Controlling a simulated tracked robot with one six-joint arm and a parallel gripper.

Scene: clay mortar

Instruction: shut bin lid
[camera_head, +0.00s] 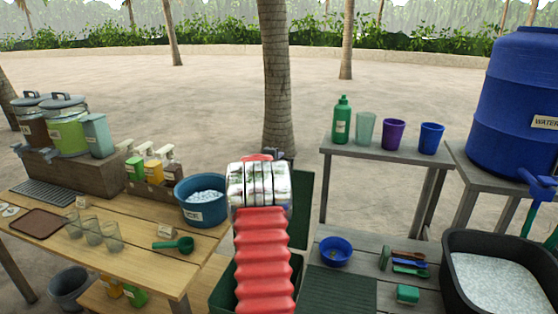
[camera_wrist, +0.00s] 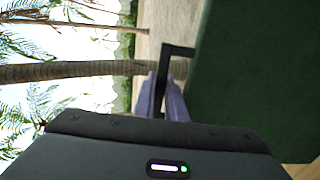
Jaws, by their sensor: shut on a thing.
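The green bin (camera_head: 222,291) stands between the two tables in the head view, partly hidden behind my red arm. Its green lid (camera_head: 301,208) stands open, about upright, at the back of the bin. The lid also fills the right of the wrist view (camera_wrist: 258,70). A black bar handle (camera_wrist: 179,50) sticks out from the lid's edge. My gripper (camera_wrist: 163,92) is shut on this handle, with its two purplish fingers close together. In the head view my arm hides the fingers.
Left, a wooden table holds a blue ice tub (camera_head: 201,210), glasses and a green scoop (camera_head: 174,244). Right, a grey table holds a blue bowl (camera_head: 336,251) and a black tub of ice (camera_head: 500,280). A palm trunk (camera_head: 277,80) rises behind the bin.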

